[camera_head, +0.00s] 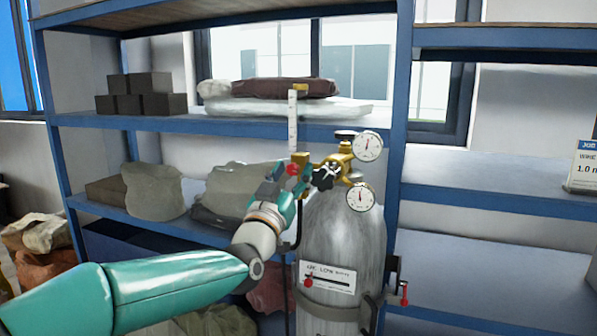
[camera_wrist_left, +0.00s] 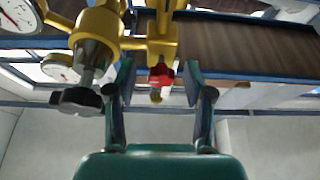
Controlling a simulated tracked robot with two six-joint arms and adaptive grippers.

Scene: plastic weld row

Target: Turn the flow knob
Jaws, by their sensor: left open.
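The flow knob is a small red knob (camera_head: 292,169) below the clear upright flow tube (camera_head: 293,118) on the brass regulator (camera_head: 330,168). In the left wrist view the red knob (camera_wrist_left: 161,76) hangs under a yellow brass block, between the fingertips. My left gripper (camera_head: 285,178) is open, with one finger on each side of the knob; it also shows in the left wrist view (camera_wrist_left: 159,72). Gaps seem to show on both sides, so I see no clear contact. My right gripper is not in view.
A black star-shaped knob (camera_head: 325,177) sits close to the right; in the wrist view it (camera_wrist_left: 78,101) is just outside the left finger. Two round gauges (camera_head: 367,146) and the grey cylinder (camera_head: 343,235) stand beside the gripper. Blue shelving (camera_head: 240,127) with bags is behind.

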